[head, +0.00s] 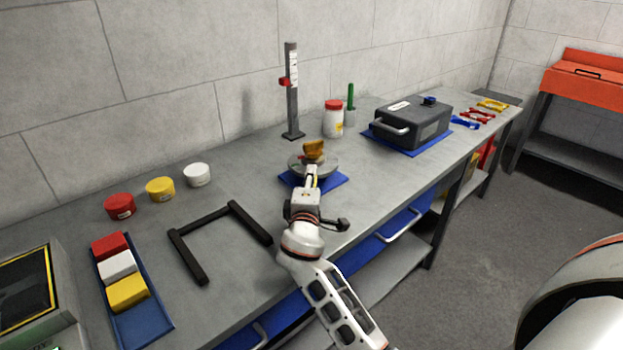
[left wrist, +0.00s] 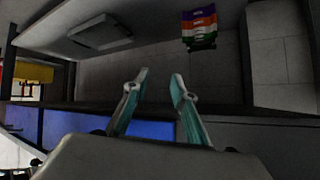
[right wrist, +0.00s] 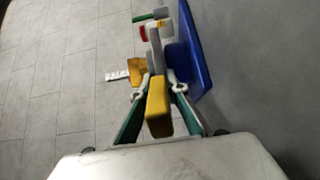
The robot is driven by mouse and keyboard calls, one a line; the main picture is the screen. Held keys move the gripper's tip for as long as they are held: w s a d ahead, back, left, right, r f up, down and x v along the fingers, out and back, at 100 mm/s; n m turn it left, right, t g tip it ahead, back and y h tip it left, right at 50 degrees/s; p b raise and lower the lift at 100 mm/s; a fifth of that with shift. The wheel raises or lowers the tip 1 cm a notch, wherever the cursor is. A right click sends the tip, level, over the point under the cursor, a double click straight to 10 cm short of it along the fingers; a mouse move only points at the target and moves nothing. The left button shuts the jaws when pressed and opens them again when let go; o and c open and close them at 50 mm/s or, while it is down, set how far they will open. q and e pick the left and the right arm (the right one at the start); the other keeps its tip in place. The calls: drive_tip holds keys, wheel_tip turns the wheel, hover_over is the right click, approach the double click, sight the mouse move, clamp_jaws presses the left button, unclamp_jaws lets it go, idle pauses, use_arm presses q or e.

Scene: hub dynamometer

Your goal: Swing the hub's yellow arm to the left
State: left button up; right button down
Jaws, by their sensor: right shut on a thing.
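The hub (head: 301,160) is a grey disc on a blue mat (head: 333,182) near the middle of the bench, with an orange-yellow block (head: 314,150) on top. In the right wrist view, the hub's yellow arm (right wrist: 158,108) runs between the two fingers of my right gripper (right wrist: 160,95). The gripper is shut on it. In the head view my right gripper (head: 313,179) reaches to the near side of the hub and hides most of the yellow arm. My left gripper (left wrist: 160,80) shows only in its wrist view, fingers apart, with nothing between them.
A gauge post (head: 291,95) stands behind the hub. A white jar (head: 333,120) and a black case (head: 410,122) are to its right. A black U-shaped frame (head: 187,257) lies to the left, with several coloured tubs behind it. Bare bench lies left of the hub.

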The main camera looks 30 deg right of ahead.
drive_tip(key=c, duration=2)
unclamp_jaws()
drive_tip(key=shift+o, duration=0.2)
drive_tip(key=v, duration=1.2)
